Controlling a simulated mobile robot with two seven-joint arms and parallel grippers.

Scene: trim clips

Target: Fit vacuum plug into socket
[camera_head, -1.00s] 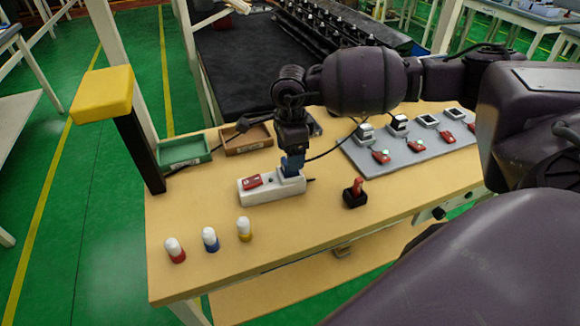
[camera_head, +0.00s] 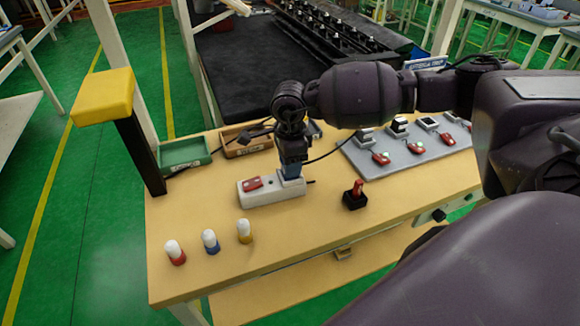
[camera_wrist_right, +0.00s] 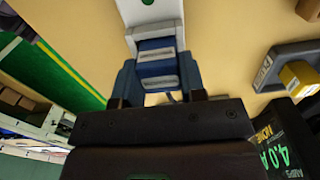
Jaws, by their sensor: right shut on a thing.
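The white socket strip (camera_head: 262,194) lies on the wooden table, with a red switch (camera_head: 252,183) at its left part. My right gripper (camera_head: 291,172) points down at the strip's right end. In the right wrist view its blue fingers (camera_wrist_right: 157,80) are shut on a blue plug body with pale bands (camera_wrist_right: 156,62), taken as the vacuum plug. The plug is at the white strip (camera_wrist_right: 152,12). Its pins are hidden, so I cannot tell how deep it sits. My left gripper is not in view.
Green (camera_head: 186,153) and brown (camera_head: 244,142) trays stand behind. Red, blue and yellow-based white pegs (camera_head: 210,240) stand in front. A black box with a red lever (camera_head: 354,195) is to the right. A grey panel (camera_head: 400,152) holds several devices. A yellow-topped post (camera_head: 103,96) stands left.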

